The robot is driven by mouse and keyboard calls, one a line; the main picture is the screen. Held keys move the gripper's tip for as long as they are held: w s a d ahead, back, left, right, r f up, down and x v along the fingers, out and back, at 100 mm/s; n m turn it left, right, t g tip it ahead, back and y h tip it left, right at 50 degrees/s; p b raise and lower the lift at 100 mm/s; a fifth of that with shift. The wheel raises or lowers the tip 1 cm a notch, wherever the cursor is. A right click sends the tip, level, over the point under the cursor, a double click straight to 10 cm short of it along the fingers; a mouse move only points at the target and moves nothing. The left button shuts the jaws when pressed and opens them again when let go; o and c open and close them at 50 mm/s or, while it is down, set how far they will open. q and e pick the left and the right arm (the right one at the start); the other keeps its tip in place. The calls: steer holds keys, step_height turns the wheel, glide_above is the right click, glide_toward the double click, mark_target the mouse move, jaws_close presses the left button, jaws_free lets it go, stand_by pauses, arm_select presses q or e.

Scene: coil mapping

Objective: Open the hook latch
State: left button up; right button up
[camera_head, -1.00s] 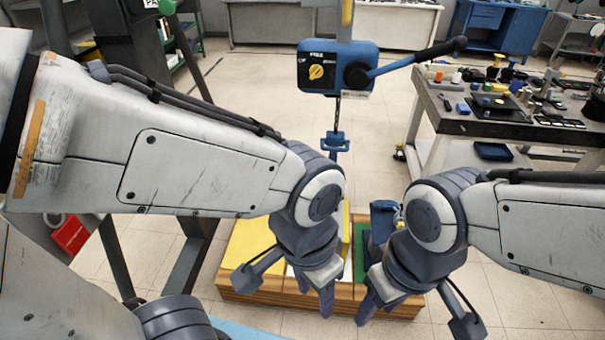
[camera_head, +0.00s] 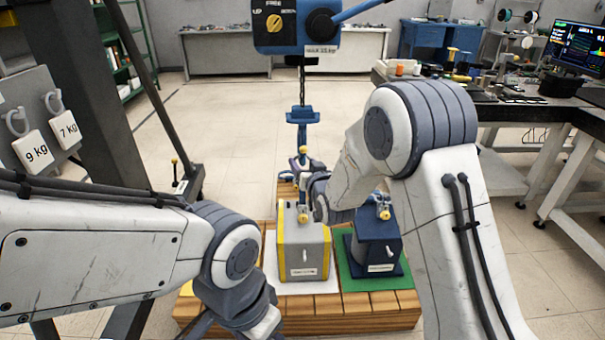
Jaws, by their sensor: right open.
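A blue hook block (camera_head: 303,116) hangs on a chain under the blue hoist. Below it, near the tops of the boxes, is a small dark hook area with a yellow knob (camera_head: 304,150); the latch is too small and too covered to make out. My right gripper (camera_head: 306,178) is at this area, open, with its fingers close to the hook. I cannot tell whether it touches. My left gripper (camera_head: 236,328) is low at the bottom edge, left of the boxes, with its fingertips cut off.
A grey and yellow box (camera_head: 304,253) stands on a white mat and a dark blue box (camera_head: 377,251) on a green mat, both on a wooden pallet (camera_head: 365,319). The hoist body (camera_head: 297,27) is above. A cluttered workbench (camera_head: 500,112) stands right.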

mark_target(305, 151)
steer(key=shift+m+t+h, duration=0.3)
steer(key=shift+t, duration=0.6)
steer(key=w, duration=0.4)
steer(key=w+f, duration=0.1)
steer(key=w, duration=0.3)
steer(key=w+f+b, duration=0.1)
steer(key=w, duration=0.3)
steer(key=shift+w+d+f, duration=0.2)
steer(key=shift+w+f, duration=0.05)
jaws_close()
